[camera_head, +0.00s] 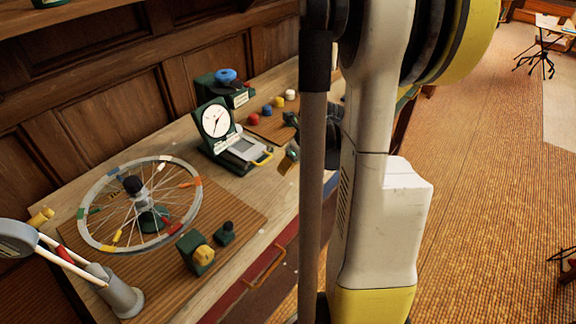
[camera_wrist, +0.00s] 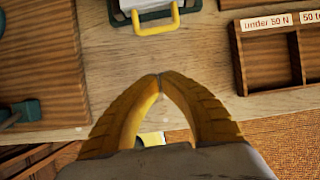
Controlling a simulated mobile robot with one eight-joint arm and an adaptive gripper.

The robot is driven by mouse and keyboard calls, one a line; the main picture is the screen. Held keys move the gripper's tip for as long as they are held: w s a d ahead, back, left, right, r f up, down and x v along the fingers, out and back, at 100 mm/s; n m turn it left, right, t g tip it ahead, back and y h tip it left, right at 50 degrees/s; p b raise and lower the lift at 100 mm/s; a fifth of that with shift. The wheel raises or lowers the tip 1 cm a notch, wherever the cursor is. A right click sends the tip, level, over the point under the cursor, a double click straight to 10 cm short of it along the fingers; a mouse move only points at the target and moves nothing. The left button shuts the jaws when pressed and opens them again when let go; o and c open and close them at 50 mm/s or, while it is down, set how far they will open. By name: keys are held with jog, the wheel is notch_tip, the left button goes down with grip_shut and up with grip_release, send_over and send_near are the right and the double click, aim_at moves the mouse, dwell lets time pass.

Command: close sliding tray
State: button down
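The sliding tray (camera_head: 243,148) sticks out from the front of a dark green dial instrument (camera_head: 216,125) on the bench. Its yellow handle (camera_head: 263,159) faces the bench's front edge. In the wrist view the tray's pale top (camera_wrist: 146,4) is cut by the upper edge, with the yellow handle (camera_wrist: 156,22) below it. My gripper (camera_wrist: 160,78) has its two yellow fingers meeting at the tips, with nothing seen between the tips. In that picture the tips lie below the handle, with bare wood showing between. My arm hides part of the bench in the head view.
A spoked wheel (camera_head: 138,205) stands on a wooden board at left. A compartment box (camera_wrist: 270,50) labelled "under 50 N" lies right of the tray. Several coloured weights sit behind the tray. A red drawer front with a yellow handle (camera_head: 264,267) is below the bench top.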

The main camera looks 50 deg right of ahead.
aim_at(277, 177)
jog(key=x, duration=0.1)
jog(key=b+x, duration=0.1)
jog(key=x, duration=0.1)
jog(key=shift+w, duration=0.35)
jog(key=shift+w+a+r, duration=0.1)
jog(key=shift+w+r, duration=0.05)
jog(key=shift+w, duration=0.4)
jog(key=shift+w+a+r, duration=0.1)
jog(key=shift+w+r, duration=0.1)
jog(key=shift+w, duration=0.35)
jog(key=shift+w+r+b, duration=0.15)
jog(key=shift+w+b, duration=0.15)
jog(key=shift+w, duration=0.2)
jog(key=w, duration=0.4)
jog(key=shift+w+a, duration=0.1)
jog(key=shift+a, duration=0.05)
